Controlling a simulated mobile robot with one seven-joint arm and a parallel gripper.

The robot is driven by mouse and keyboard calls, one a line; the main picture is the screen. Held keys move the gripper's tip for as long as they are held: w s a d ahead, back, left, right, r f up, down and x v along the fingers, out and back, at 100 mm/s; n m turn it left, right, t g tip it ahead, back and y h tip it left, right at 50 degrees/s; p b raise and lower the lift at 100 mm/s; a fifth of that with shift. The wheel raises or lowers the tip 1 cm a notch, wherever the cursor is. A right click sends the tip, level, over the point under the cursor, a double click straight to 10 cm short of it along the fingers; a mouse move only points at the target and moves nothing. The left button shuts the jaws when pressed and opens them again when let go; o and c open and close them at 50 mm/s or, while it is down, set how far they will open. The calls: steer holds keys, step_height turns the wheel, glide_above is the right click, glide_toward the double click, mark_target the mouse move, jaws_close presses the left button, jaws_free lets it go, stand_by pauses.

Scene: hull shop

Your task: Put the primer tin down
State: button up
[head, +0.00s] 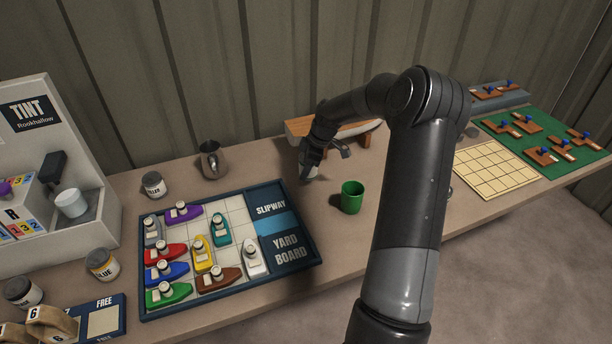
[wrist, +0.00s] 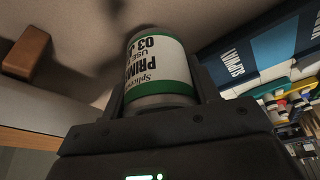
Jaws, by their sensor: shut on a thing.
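The primer tin (wrist: 160,62) is white with green bands and dark "PRIMER" lettering. In the wrist view it sits between the two fingers of my gripper (wrist: 160,88), which is shut on it. In the head view my gripper (head: 309,172) points down at the back of the bench, right of the slipway end of the yard board and in front of a model hull. The tin cannot be made out clearly there. I cannot tell whether its base touches the bench.
A green cup (head: 352,198) stands right of the gripper. The yard board (head: 290,262) with several toy boats lies to the left. A metal jug (head: 213,160) and a size tin (head: 154,185) stand behind it. The model hull (head: 299,127) is at the wall.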

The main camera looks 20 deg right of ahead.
steer(key=shift+f, duration=2)
steer(key=shift+f, duration=0.1)
steer(key=o, duration=1.2)
